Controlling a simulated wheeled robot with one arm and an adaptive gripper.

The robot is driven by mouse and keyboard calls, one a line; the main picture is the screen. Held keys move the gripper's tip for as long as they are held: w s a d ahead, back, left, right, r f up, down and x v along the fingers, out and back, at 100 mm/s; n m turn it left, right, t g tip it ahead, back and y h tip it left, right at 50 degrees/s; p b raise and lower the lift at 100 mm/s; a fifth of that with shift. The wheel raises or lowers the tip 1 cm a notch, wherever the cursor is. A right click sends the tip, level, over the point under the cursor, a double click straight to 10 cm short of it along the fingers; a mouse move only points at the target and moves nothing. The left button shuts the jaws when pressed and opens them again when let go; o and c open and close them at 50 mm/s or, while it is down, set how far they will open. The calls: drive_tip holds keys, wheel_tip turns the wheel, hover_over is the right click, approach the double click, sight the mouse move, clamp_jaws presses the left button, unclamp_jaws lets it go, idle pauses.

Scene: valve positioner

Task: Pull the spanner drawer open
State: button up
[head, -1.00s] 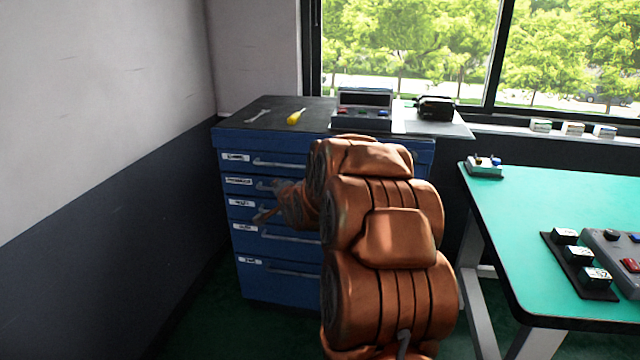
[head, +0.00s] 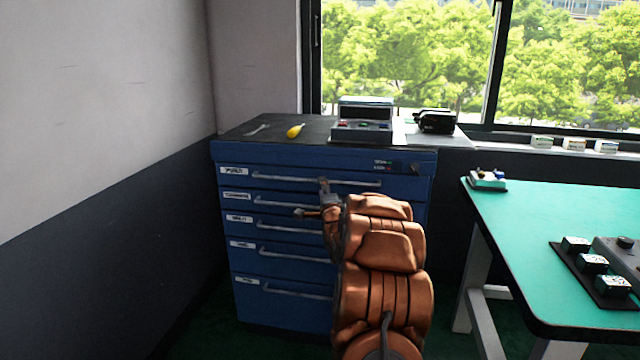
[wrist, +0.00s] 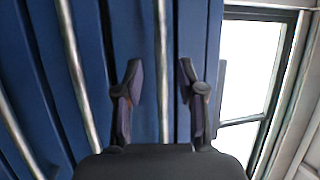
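The blue cabinet (head: 295,155) has several drawers, all shut, each with a long metal handle and a small white label too blurred to read. The spanner drawer cannot be told by its label. My gripper (head: 323,184) is at the top drawer's handle (head: 280,178), right of its middle. In the wrist view my gripper (wrist: 159,75) is open. That handle (wrist: 163,30) runs between the two fingers, with a gap on each side. Whether the handle is deep between the fingers or just beyond them, I cannot tell.
A spanner (head: 257,130), a yellow-handled tool (head: 295,131) and a grey device (head: 362,122) lie on the cabinet top. A wall (head: 100,190) stands close left. A green-topped table (head: 540,220) stands right. The floor before the cabinet's left side is clear.

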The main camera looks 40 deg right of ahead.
drive_tip(key=shift+x, duration=2.2)
drive_tip(key=shift+c, duration=0.3)
clamp_jaws()
